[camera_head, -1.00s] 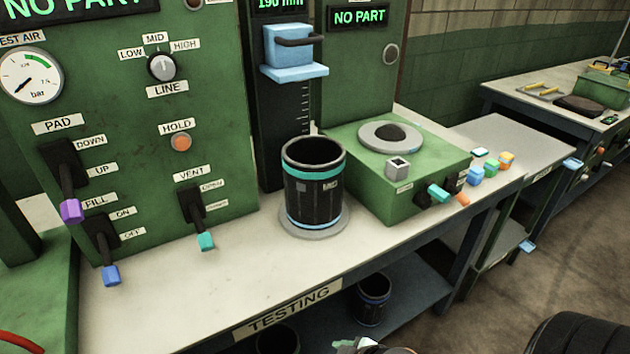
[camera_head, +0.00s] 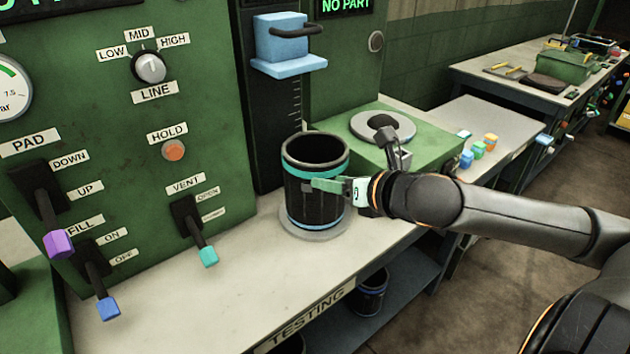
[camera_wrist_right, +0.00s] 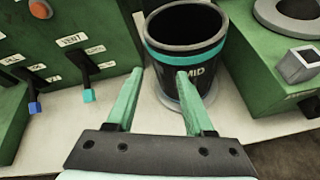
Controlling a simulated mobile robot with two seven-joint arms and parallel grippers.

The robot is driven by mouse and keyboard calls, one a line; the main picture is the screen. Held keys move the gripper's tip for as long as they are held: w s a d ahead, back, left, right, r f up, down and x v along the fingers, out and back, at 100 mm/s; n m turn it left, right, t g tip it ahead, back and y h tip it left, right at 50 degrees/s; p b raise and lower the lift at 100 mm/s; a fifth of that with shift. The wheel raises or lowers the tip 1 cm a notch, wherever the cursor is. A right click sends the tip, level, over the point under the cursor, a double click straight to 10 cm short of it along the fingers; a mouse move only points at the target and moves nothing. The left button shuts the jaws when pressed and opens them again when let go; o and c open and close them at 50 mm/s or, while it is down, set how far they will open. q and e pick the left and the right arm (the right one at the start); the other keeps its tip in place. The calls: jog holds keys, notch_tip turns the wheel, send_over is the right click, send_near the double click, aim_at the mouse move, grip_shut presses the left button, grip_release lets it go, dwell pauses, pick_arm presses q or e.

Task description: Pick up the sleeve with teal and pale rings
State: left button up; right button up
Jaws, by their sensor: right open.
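A black cylindrical sleeve (camera_head: 302,207) with a teal band under its rim stands upright, open end up, on a round grey plate (camera_head: 297,233) on the bench. It also shows in the right wrist view (camera_wrist_right: 212,76), with the letters MID on its side. My right gripper (camera_head: 314,186) reaches in from the right and lies across the front of the sleeve in the head view. In the right wrist view its two green fingers (camera_wrist_right: 158,75) are spread and hold nothing. One finger overlaps the sleeve; the other is left of it. Contact cannot be told. My left gripper is out of view.
A green box (camera_head: 350,150) with a grey ring on top stands right behind the sleeve. A pale blue clamp (camera_head: 288,62) hangs above. Panel levers, one teal-tipped (camera_head: 209,257), stick out at left. Another sleeve (camera_head: 371,290) stands on the lower shelf. The bench front is clear.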

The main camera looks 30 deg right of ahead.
aim_at(291, 158)
jog(key=shift+w+a+f+n+t+y+p, duration=0.1)
jog(key=shift+w+a+f+n+p, duration=0.3)
jog(key=shift+w, duration=1.7)
jog(key=shift+w+a+r+n+t+y+p, duration=0.15)
jog(key=shift+w+n+p, duration=0.5)
jog(key=shift+w, duration=1.4)
jog(key=shift+w+a+f+n+t+y+p, duration=0.1)
jog(key=shift+w+a+f+n+p, duration=0.2)
jog(key=shift+w+n, duration=1.2)
jog(key=shift+w+m, duration=0.6)
jog(key=shift+m, duration=0.05)
jog(key=shift+a, duration=0.1)
grip_shut()
jog(key=shift+f, duration=0.1)
jog(key=shift+r, duration=0.2)
